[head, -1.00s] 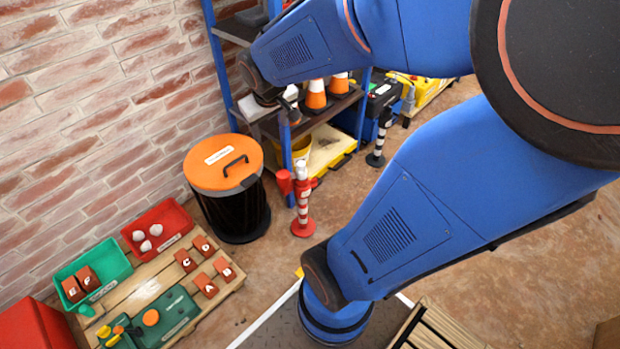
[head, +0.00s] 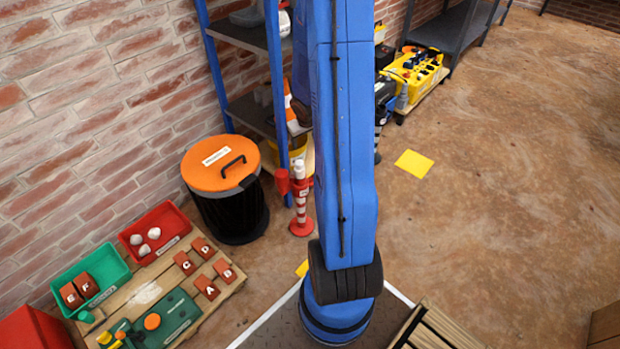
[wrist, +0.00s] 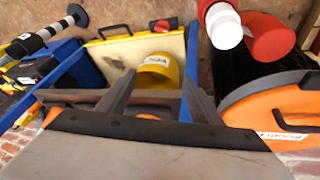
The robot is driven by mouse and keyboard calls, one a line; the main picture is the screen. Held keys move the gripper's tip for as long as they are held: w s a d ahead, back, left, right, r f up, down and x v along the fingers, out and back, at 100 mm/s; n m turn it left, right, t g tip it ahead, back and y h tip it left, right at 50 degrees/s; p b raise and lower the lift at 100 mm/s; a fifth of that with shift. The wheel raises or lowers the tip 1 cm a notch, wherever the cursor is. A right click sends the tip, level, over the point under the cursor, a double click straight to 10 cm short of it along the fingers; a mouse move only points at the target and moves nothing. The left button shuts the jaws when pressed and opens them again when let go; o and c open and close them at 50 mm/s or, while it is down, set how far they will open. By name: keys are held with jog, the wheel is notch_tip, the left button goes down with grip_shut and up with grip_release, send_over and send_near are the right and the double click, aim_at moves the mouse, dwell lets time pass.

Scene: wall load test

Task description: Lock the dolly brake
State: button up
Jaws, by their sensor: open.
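In the wrist view, my gripper (wrist: 160,78) is open and empty, its two fingers apart above a yellow bucket (wrist: 153,66). Beyond it is a cream, yellow-edged slab (wrist: 128,47) with a black handle and a small red part (wrist: 166,24) at its far edge. I cannot tell whether this is the dolly or its brake. In the head view, a low wooden platform (head: 425,98) carries a yellow crate (head: 415,72) near the back wall; no brake can be made out there. My upright blue arm hides the gripper in the head view.
A blue-framed shelf (head: 217,80) stands by the brick wall. An orange-lidded bin (head: 215,165) and a red-and-white post (head: 301,205) are beside it. A pallet (head: 150,290) with trays and lettered blocks lies front left. Floor on the right is largely clear, with a yellow square (head: 413,163).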

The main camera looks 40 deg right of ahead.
jog(key=y, duration=0.1)
send_near(309, 178)
jog(key=shift+m+t, duration=0.3)
jog(key=x, duration=0.8)
jog(key=shift+s+f, duration=0.15)
jog(key=shift+s, duration=0.1)
jog(key=c, duration=1.1)
jog(key=shift+o, duration=0.2)
jog(key=shift+d+y, duration=0.1)
jog(key=shift+y, duration=0.2)
jog(key=shift+d+n+y, duration=0.1)
jog(key=shift+n+y, duration=0.7)
jog(key=shift+n, duration=1.4)
